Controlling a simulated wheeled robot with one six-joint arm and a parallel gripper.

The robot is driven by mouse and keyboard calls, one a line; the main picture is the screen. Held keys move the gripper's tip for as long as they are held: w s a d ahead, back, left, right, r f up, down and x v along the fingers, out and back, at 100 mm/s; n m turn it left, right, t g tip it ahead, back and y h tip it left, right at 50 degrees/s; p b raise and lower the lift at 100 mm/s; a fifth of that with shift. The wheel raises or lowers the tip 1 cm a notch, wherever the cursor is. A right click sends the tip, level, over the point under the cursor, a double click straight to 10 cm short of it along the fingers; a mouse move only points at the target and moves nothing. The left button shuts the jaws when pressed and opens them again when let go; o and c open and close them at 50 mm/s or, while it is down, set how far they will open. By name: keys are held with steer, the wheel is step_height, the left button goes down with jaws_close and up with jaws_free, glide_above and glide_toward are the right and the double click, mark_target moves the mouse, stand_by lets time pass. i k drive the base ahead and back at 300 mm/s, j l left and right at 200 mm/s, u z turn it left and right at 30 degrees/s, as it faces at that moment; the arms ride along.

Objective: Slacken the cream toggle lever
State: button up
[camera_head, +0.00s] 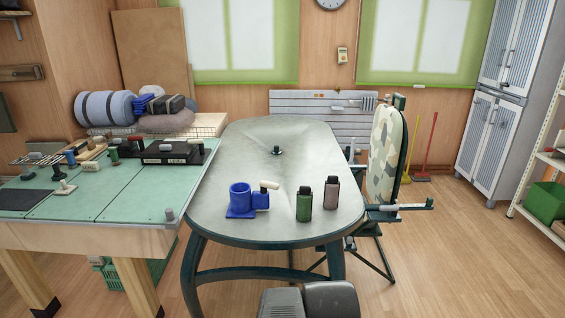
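A cream lever (269,185) sits on top of a blue fixture (240,202) near the front left of the grey oval table (230,150). The blue fixture has a round open cup at its left and a smaller block at its right under the lever. The lever appears to lie roughly level, pointing right; its exact setting is too small to tell. My gripper is not in view.
A green bottle (304,205) and a brown bottle (332,193) stand right of the lever. A small dark fitting (276,151) is mid-table. A green-topped workbench (100,205) adjoins at left, and a patterned chair (387,150) at right. The table's middle is mostly clear.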

mark_target(264, 185)
steer(key=i+j, duration=0.25)
steer(key=i, duration=0.2)
steer(key=i+j, duration=0.25)
steer(key=i, duration=0.2)
steer(key=i+j, duration=0.25)
steer(key=i, duration=0.2)
steer(key=i+j, duration=0.25)
steer(key=i, duration=0.2)
steer(key=l+z, duration=0.05)
